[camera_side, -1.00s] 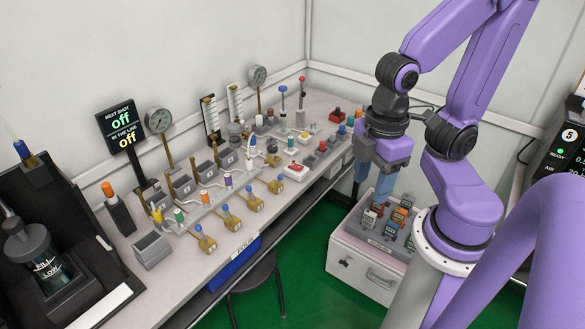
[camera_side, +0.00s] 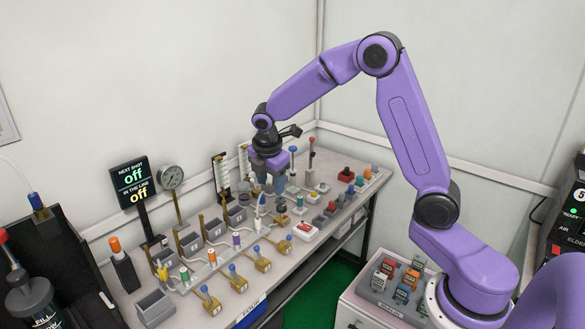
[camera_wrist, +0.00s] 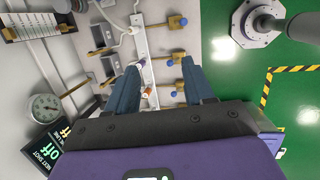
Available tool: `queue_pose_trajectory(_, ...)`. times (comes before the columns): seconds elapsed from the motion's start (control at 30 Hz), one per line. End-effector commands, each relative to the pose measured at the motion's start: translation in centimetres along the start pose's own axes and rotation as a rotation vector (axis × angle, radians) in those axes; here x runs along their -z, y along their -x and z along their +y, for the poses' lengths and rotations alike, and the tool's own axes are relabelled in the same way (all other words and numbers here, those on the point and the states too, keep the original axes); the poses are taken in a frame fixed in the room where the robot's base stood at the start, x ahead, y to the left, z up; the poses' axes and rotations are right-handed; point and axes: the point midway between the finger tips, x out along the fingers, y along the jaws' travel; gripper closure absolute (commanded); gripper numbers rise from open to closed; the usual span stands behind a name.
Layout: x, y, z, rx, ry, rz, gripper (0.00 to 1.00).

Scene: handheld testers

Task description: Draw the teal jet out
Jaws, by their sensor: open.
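A small teal-green capped piece (camera_side: 184,273) stands upright near the front-left end of a pale rail on the bench, with orange (camera_side: 212,255), purple (camera_side: 237,240) and white (camera_side: 257,225) pieces along the same rail. Another teal top (camera_side: 367,173) shows at the bench's far right end; I cannot tell for sure which is the teal jet. My gripper (camera_side: 269,190) is above the bench, beyond the white piece and away from both teal tops. In the wrist view its fingers (camera_wrist: 158,75) are apart with nothing held; the rail (camera_wrist: 147,70) shows between and below them.
Brass valves with blue knobs (camera_side: 232,269) line the rail's front. Grey bins (camera_side: 190,242), a gauge (camera_side: 170,177) and the display sign (camera_side: 134,183) stand behind. Tall upright rods (camera_side: 311,155) stand right of my gripper. A tray of coloured blocks (camera_side: 381,305) is at lower right.

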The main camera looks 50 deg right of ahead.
Motion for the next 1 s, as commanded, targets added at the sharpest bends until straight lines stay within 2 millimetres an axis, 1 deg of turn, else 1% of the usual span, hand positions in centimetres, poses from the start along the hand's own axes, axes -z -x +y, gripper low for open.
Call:
queue_pose_trajectory(0.03,-1.5,-1.3,1.2,0.008,0.019,-0.019,0.48)
queue_pose_trajectory(0.1,-3.7,-2.9,2.6,0.015,0.060,-0.043,0.48)
queue_pose_trajectory(0.17,-5.6,-4.3,3.6,0.022,0.095,-0.063,0.48)
queue_pose_trajectory(0.2,-6.9,-5.3,4.2,0.028,0.118,-0.076,0.48)
queue_pose_trajectory(0.3,-10.1,-7.5,5.1,0.047,0.172,-0.104,0.48)
queue_pose_trajectory(0.4,-12.8,-9.2,5.5,0.064,0.217,-0.126,0.48)
queue_pose_trajectory(0.5,-14.6,-10.4,5.6,0.077,0.250,-0.139,0.48)
queue_pose_trajectory(0.6,-15.6,-11.0,5.6,0.083,0.266,-0.146,0.48)
queue_pose_trajectory(0.77,-16.0,-12.0,5.5,0.088,0.274,-0.148,0.48)
queue_pose_trajectory(0.87,-16.2,-13.2,5.3,0.089,0.272,-0.148,0.48)
queue_pose_trajectory(1.0,-16.5,-15.5,5.2,0.089,0.272,-0.147,0.48)
